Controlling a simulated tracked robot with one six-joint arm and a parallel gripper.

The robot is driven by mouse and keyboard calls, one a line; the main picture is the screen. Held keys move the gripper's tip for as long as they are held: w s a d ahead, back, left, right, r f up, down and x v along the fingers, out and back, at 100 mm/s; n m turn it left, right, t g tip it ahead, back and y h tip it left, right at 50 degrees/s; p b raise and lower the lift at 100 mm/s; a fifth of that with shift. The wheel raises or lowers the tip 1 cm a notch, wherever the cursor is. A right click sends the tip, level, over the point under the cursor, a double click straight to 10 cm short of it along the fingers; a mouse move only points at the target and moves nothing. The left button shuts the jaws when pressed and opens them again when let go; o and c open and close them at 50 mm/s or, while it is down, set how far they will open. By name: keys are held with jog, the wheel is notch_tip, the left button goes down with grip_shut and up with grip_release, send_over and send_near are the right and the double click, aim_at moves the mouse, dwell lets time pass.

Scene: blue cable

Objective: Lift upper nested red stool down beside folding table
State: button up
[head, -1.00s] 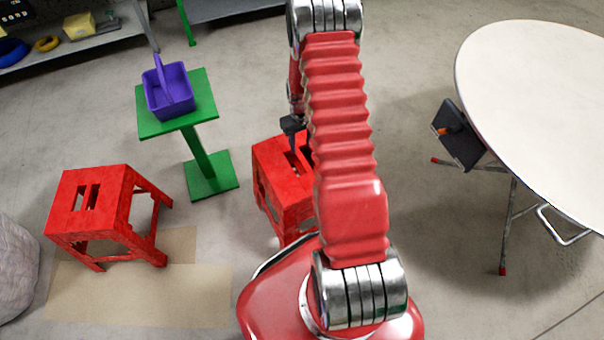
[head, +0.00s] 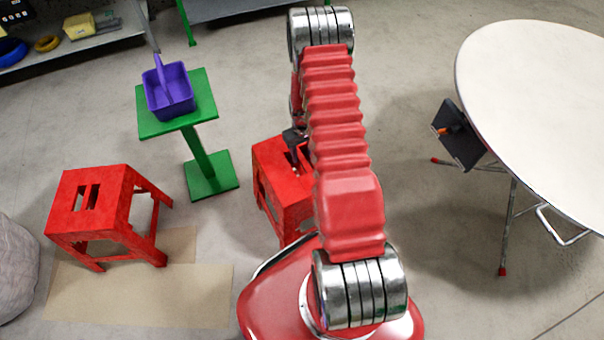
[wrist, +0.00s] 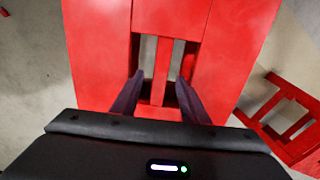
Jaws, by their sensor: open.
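A red stool (head: 278,192) stands in the middle of the head view, partly hidden behind my arm. I cannot tell whether another is nested under it. Its top, with two slots and a bar between them, fills the wrist view (wrist: 100,45). My gripper (head: 299,157) is open at this top. In the wrist view its two dark fingers (wrist: 159,82) lie on either side of the bar, at the slots; their depth is unclear. A second red stool (head: 92,205) stands apart at the left. The round white folding table (head: 545,110) is at the right.
A green stand (head: 150,124) holding a purple basket (head: 168,92) is behind and left of the middle stool. Flat cardboard (head: 130,295) lies by the left stool. A dark object (head: 460,138) hangs by the table's edge. Floor between middle stool and table looks clear.

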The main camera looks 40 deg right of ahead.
aim_at(302, 158)
jog(key=shift+f, duration=1.6)
jog(key=shift+s+f, duration=0.15)
jog(key=shift+f, duration=2.45)
grip_shut()
